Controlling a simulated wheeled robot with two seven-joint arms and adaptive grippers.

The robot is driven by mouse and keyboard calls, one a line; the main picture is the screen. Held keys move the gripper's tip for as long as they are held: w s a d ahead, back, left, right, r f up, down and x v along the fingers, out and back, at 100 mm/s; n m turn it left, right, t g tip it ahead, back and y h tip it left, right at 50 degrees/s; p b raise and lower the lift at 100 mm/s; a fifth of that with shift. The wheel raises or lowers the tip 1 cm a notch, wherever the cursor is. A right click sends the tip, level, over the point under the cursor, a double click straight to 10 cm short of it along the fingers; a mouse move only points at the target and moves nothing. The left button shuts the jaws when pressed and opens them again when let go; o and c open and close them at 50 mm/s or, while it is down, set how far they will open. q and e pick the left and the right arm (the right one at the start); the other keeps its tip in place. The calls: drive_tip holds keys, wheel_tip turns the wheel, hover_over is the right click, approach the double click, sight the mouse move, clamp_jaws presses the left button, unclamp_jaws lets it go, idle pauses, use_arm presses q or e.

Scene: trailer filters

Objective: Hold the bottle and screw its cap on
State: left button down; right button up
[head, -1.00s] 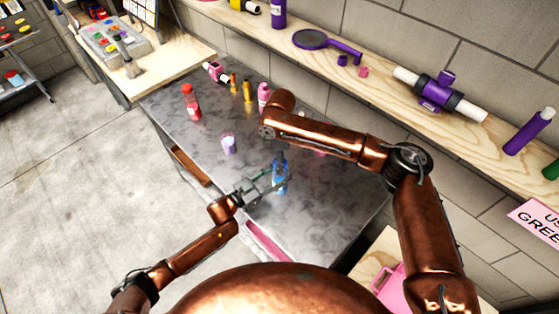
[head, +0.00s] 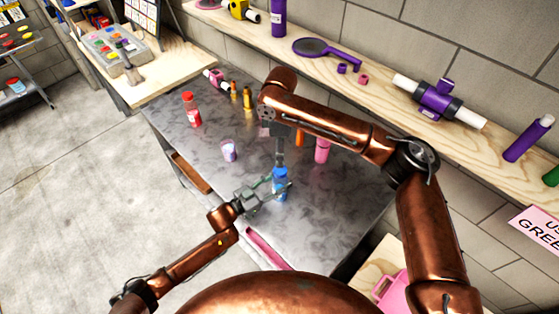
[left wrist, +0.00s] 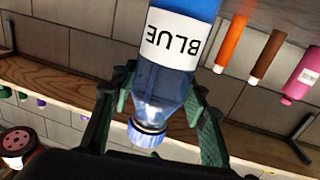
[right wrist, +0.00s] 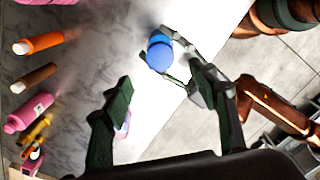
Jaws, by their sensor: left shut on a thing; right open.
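A blue bottle (head: 280,187) stands upright over the grey table (head: 225,205), in the jaws of my left gripper (head: 272,187). The left wrist view shows the bottle (left wrist: 178,70) upside down in the picture, its label reading BLUE, with the green-padded fingers on both sides. A blue cap (right wrist: 159,53) shows at the bottle's top in the right wrist view, and its ridged rim (left wrist: 147,134) shows in the left wrist view. I cannot tell how tightly it sits. My right gripper (right wrist: 166,100) is open and empty above the bottle, the cap between and beyond its fingers.
A wooden shelf (head: 380,85) with purple items runs along the wall. The table's front part is bare.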

drive_tip(key=shift+r, duration=1.3)
use_arm(q)
drive_tip(key=c, duration=1)
unclamp_jaws()
drive_tip(key=shift+c, duration=0.2)
drive_tip(key=v, duration=1.2)
